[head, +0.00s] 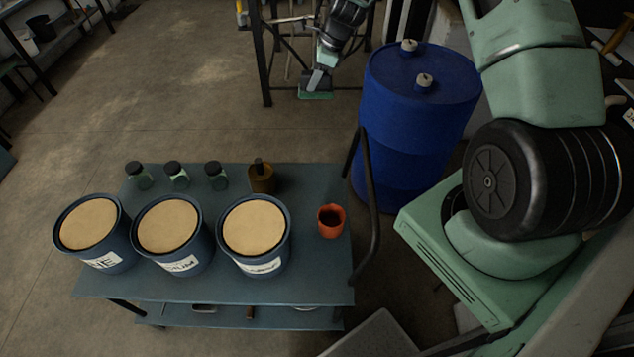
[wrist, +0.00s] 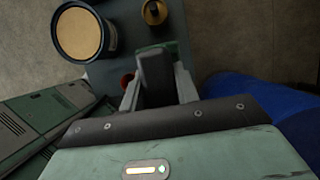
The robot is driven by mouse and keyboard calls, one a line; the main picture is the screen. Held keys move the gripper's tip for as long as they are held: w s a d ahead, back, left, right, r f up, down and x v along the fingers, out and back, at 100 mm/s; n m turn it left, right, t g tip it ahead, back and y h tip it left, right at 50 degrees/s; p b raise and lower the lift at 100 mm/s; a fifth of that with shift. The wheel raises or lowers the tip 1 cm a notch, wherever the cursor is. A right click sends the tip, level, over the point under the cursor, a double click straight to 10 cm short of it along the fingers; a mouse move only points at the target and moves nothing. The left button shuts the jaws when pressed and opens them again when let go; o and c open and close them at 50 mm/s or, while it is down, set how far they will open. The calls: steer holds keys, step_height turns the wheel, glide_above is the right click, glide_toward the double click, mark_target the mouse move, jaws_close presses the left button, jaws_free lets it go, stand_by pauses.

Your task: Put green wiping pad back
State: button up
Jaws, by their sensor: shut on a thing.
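The green wiping pad (head: 316,95) hangs under my gripper (head: 319,80) at the top middle of the head view. Its green edge (wrist: 165,46) also shows past the fingers in the wrist view, where my gripper (wrist: 156,85) blocks most of it. My gripper points down and is shut on the pad, or on a dark grip on top of it; I cannot tell which. The pad is held in the air, apart from the trolley top. No clearly marked place for the pad shows.
A blue-grey trolley (head: 180,285) carries several blue-rimmed buckets (head: 254,232), small dark-capped jars (head: 176,175), a brown jar (head: 261,178) and an orange cup (head: 331,222). A blue drum (head: 412,125) stands right of it. The floor at left is clear.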

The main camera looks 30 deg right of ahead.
steer(key=shift+s+a+f, duration=0.1)
steer(key=shift+f, duration=0.25)
step_height(320, 180, down, 42)
steer(key=b, duration=3.3)
steer(key=shift+f, duration=0.25)
steer(key=o, duration=0.9)
steer(key=shift+o, duration=0.2)
